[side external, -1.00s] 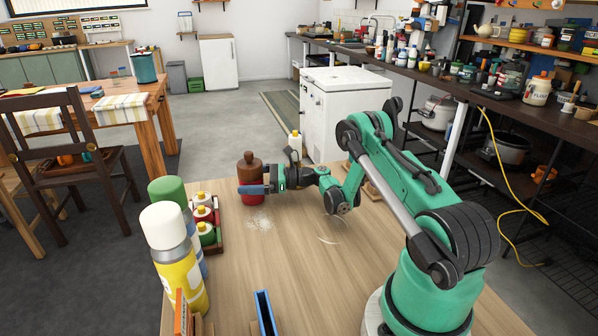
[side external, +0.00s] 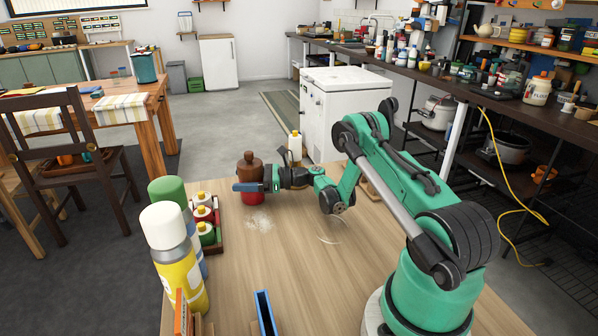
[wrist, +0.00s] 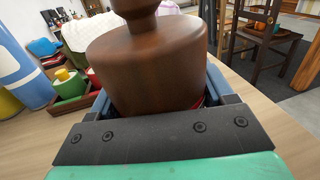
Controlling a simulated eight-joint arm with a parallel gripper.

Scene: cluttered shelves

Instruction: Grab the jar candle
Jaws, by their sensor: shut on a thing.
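The jar candle (side external: 250,169) has a red body and a dark brown, knobbed top. It stands upright on the wooden table (side external: 285,270), near its far edge. My gripper (side external: 249,187) reaches it from the right, low and level, with its blue fingers around it. In the wrist view, the jar candle's brown top (wrist: 150,65) fills the middle, with a blue finger on each side and a sliver of red below. The gripper is shut on it. The fingers' contact with the red body is mostly hidden.
A crate (side external: 219,244) of small red and green bottles stands left of the candle. A yellow spray can (side external: 179,270) and a green-topped can (side external: 166,190) are at the left edge. A white bottle (side external: 295,144) stands behind the gripper. The table's middle is clear.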

